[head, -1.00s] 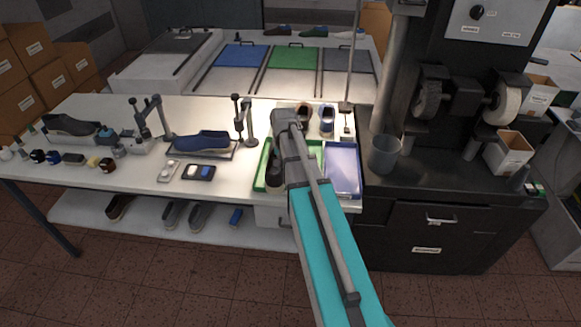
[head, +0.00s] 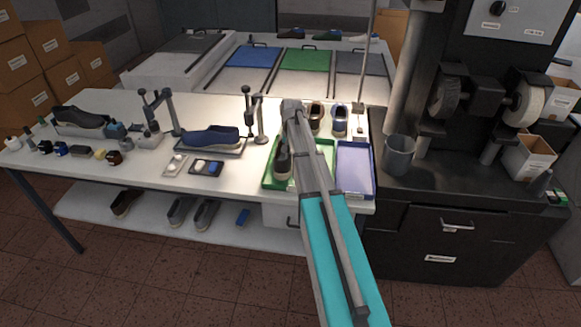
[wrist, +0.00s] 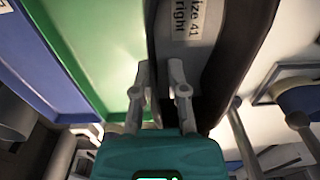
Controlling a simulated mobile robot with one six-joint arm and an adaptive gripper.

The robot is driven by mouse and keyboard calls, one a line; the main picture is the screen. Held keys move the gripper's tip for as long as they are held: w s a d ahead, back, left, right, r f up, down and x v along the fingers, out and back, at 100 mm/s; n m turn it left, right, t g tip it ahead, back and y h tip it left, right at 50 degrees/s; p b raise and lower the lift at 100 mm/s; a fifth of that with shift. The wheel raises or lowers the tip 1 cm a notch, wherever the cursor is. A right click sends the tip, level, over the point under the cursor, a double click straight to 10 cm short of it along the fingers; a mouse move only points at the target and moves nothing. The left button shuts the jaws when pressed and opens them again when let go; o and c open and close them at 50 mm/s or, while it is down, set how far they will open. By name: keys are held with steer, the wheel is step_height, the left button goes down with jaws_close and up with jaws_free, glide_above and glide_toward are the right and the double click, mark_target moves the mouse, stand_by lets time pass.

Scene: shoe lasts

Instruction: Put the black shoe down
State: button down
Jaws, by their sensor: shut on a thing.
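The black shoe (wrist: 205,60) fills the upper middle of the wrist view, with a dark rim, a grey inside and a label reading "size 41 right". My gripper (wrist: 159,75) is shut on the shoe's near edge, one finger on the green side and one inside the opening. In the head view the dark shoe (head: 283,162) is over the left part of the green tray (head: 267,183), partly behind my arm. I cannot tell whether its sole touches the tray. My fingers are hidden there.
A blue-lined tray (head: 355,170) adjoins the green tray on the right. Two shoes (head: 315,116) (head: 339,119) stand behind the trays. A blue shoe (head: 212,137) on a stand is to the left.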

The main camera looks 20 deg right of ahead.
steer(key=shift+w+d+f+b, duration=0.2)
steer(key=shift+w+f+b, duration=0.3)
steer(key=shift+f, duration=0.15)
steer(key=shift+w+d+f+b, duration=0.2)
steer(key=shift+w+f+b, duration=0.3)
steer(key=shift+f, duration=0.1)
steer(key=shift+w+d+f+b, duration=0.15)
steer(key=shift+w+f+b, duration=0.3)
steer(key=shift+f+b, duration=1.5)
steer(key=shift+f, duration=0.1)
steer(key=shift+f, duration=0.1)
steer(key=c, duration=0.7)
jaws_free()
steer(key=shift+s, duration=0.1)
steer(key=shift+r, duration=0.3)
step_height(320, 180, up, 12)
steer(key=p, duration=1.2)
steer(key=shift+f, duration=0.1)
